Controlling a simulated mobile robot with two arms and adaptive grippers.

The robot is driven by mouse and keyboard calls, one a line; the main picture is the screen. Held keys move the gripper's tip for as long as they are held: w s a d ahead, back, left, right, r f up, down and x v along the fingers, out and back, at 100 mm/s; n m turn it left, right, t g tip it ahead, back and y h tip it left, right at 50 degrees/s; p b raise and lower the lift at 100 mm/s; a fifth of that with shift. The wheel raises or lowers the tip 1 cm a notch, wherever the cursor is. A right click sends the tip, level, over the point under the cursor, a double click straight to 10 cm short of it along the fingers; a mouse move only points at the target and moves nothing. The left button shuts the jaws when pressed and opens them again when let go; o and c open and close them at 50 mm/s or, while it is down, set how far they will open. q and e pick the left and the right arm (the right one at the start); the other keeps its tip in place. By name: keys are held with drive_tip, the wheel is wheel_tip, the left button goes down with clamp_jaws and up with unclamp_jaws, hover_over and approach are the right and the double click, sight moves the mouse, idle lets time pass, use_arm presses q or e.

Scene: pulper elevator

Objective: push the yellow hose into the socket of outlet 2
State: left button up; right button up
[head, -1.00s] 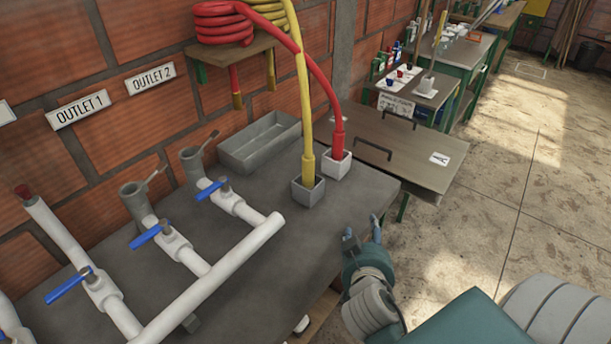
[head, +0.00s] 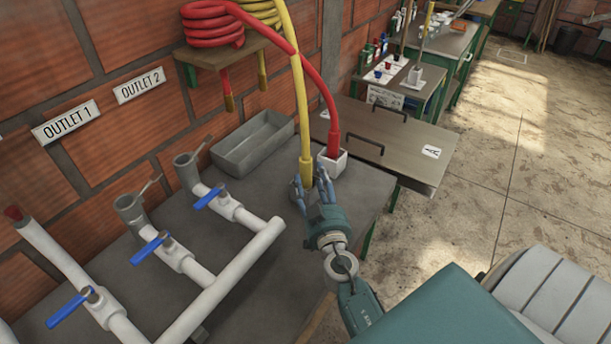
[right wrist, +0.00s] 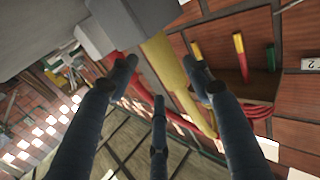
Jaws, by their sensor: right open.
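The yellow hose (head: 304,110) hangs from the shelf, and its lower end stands in a grey block holder. My right gripper (head: 311,183) is open at this end, its fingers in front of the holder and largely hiding it. In the right wrist view the yellow hose (right wrist: 164,62) lies between the spread fingertips (right wrist: 160,70); contact cannot be told. The outlet 2 sign (head: 139,86) is on the brick wall. The rightmost grey socket (head: 187,168), below it, is empty, with a side lever and a blue-handled valve (head: 209,197) on its pipe. My left gripper is not in view.
The red hose (head: 329,105) stands in a white block (head: 332,166) close to the right of my gripper. A grey tray (head: 251,146) lies behind, between socket and hoses. A second socket (head: 130,207) and white pipes fill the left. The outlet 1 sign (head: 67,123) is left.

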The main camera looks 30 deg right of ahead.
sight(310, 171)
drive_tip(key=p+x, duration=0.1)
drive_tip(key=x, duration=0.3)
drive_tip(key=shift+w, duration=0.3)
drive_tip(key=shift+w+d+f, duration=0.1)
drive_tip(key=shift+w+d, duration=0.05)
drive_tip(key=shift+w, duration=0.15)
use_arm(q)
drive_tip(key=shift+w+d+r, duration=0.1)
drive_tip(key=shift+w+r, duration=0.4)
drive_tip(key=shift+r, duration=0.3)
use_arm(e)
drive_tip(key=shift+s, duration=0.1)
drive_tip(key=shift+c, duration=0.5)
drive_tip(key=c, duration=1)
use_arm(q)
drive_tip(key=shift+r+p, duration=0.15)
drive_tip(key=shift+p, duration=0.15)
use_arm(e)
drive_tip(key=shift+r, duration=0.2)
